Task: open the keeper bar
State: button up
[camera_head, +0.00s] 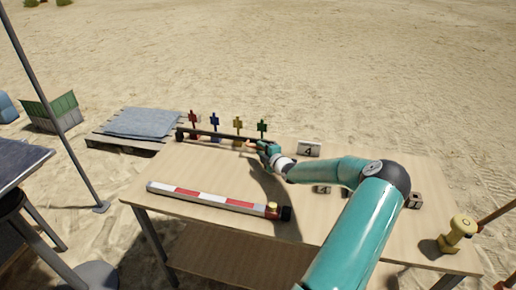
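A long dark bar (215,136), which looks like the keeper bar, lies along the back left edge of the table, in front of a row of small coloured markers. Its left end has a dark block. My gripper (262,147) is at the bar's right end, close to it. The fingers are small and partly merge with the bar, so I cannot tell whether they touch it or are open or shut.
Red (193,122), blue (214,123), yellow (238,126) and green (262,128) markers stand behind the bar. A red-and-white rod (215,198) lies across the table (190,170). A yellow spool-shaped object (457,233) stands at the right. Numbered blocks sit near my arm.

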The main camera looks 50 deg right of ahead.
jog(key=shift+x, duration=1.4)
jog(key=shift+a, duration=0.1)
grip_shut()
jog(key=shift+r, duration=0.1)
